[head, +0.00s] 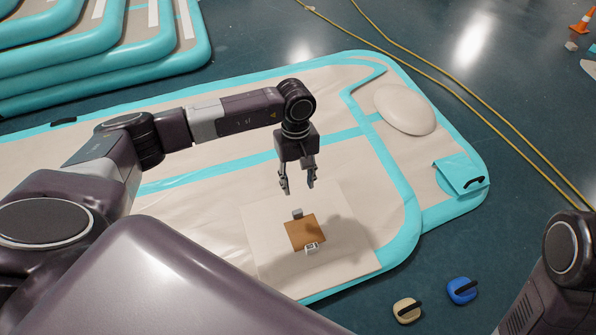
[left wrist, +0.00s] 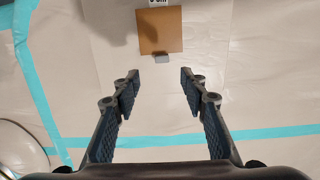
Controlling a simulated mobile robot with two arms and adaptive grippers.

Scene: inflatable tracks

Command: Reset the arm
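My left arm comes in from the left in the head view, and its gripper (head: 297,183) hangs pointing down over the inflatable track. The left gripper is open and empty. Its two fingers stand apart in the left wrist view (left wrist: 160,92). A brown square patch (head: 306,232) lies on a pale square sheet on the track, below and in front of the gripper. The patch also shows in the left wrist view (left wrist: 161,30), beyond the fingertips. Part of my right arm (head: 562,265) shows at the lower right, but its gripper is out of view.
The pale track (head: 200,218) has turquoise edging. A white dome (head: 405,109) lies at its right end. A tan-topped (head: 407,310) and a blue handled piece (head: 462,291) lie on the floor. Stacked turquoise tracks (head: 120,60) stand at the upper left. Yellow hoses (head: 450,85) cross the floor.

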